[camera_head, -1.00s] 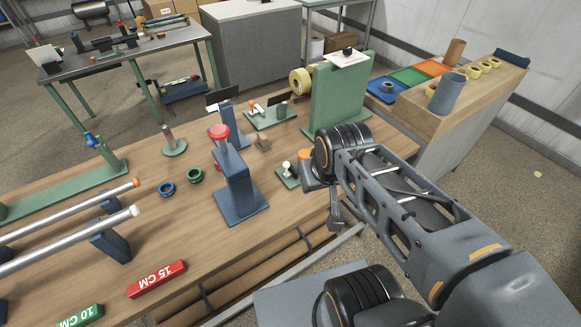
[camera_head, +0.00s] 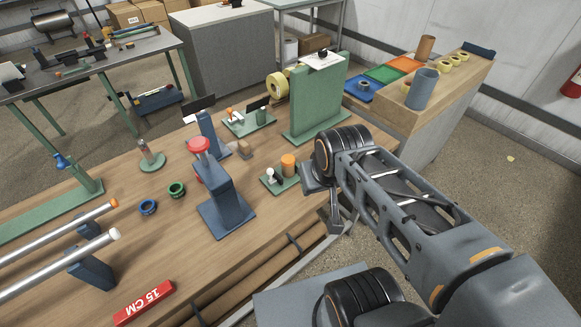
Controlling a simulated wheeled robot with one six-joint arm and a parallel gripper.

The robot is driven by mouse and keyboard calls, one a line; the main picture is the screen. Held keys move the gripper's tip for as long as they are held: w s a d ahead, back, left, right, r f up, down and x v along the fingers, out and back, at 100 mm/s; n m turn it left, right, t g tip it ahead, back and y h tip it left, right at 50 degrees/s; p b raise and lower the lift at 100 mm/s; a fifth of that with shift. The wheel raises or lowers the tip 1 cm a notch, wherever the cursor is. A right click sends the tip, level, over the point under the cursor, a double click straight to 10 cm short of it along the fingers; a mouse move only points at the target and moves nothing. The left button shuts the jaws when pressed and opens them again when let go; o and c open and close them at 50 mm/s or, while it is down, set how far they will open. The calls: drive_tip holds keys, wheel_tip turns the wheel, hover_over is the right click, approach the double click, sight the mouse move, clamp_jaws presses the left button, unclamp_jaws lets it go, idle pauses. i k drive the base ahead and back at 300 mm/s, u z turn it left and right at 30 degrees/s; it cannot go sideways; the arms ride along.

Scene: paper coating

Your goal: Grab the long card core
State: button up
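I cannot tell for sure which thing is the long card core. Brown card-like tubes (camera_head: 243,284) lie lengthwise below the front edge of the workbench, partly hidden by the bench top. On the side bench at the right stand a brown cylinder (camera_head: 425,48) and a wider grey-blue cylinder (camera_head: 422,89). My gripper (camera_head: 336,220) hangs at the end of my arm near the bench's right front edge, small and partly hidden by the wrist. It appears to touch none of these things, and its fingers are not clear enough to show open or shut.
The side bench (camera_head: 452,90) holds coloured trays and yellow rolls. Floor is clear at right.

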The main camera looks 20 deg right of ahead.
sight(287, 172)
drive_tip(key=u, duration=3.7)
drive_tip(key=k, duration=1.25)
drive_tip(key=z, duration=0.5)
